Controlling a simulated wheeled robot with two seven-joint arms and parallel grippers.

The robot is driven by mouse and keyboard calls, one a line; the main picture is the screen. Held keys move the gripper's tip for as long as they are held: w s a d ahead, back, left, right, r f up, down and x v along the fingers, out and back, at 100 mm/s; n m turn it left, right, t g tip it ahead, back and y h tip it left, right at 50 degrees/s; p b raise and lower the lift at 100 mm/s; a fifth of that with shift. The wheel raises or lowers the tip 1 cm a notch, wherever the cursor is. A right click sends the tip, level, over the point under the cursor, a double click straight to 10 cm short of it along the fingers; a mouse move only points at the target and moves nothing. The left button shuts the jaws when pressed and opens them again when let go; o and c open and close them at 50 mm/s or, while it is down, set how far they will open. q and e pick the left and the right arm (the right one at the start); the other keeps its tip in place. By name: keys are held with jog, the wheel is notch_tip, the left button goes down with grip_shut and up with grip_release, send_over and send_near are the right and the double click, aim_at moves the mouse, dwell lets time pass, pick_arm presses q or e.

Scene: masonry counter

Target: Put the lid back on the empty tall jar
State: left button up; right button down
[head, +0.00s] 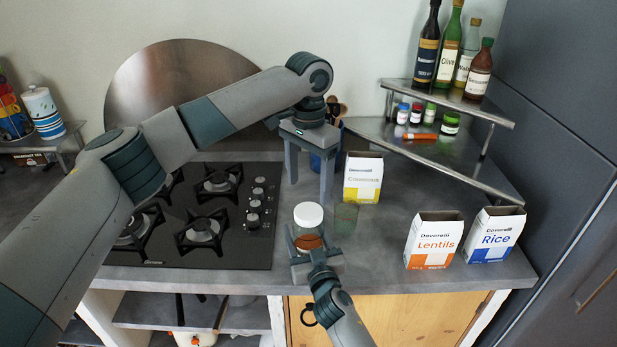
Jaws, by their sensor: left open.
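A greenish clear glass (345,218) stands on the counter with no lid visible on it; it looks empty. Left of it is a jar with reddish-brown contents (309,241) and a white lid (308,213) on top. My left gripper (309,188) points down above and behind the white lid, its fingers wide apart and nothing between them. My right gripper (315,250) comes from the front edge, low at the jar with the white lid. Its fingers are spread to about the jar's width; whether they press on the jar I cannot tell.
A yellow-white carton (362,178) stands behind the glass. Lentils (434,240) and Rice (494,235) cartons stand to the right. A hob (205,215) is on the left. A tiered corner shelf (450,103) holds bottles and small jars. Counter between glass and Lentils is clear.

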aim_at(308, 211)
pick_arm(q)
jog(key=shift+f, duration=3.5)
jog(key=c, duration=1.1)
jog(key=shift+o, duration=0.2)
jog(key=shift+c, duration=0.2)
jog(key=o, duration=1.3)
jog(key=shift+c, duration=0.2)
notch_tip(308, 211, up, 12)
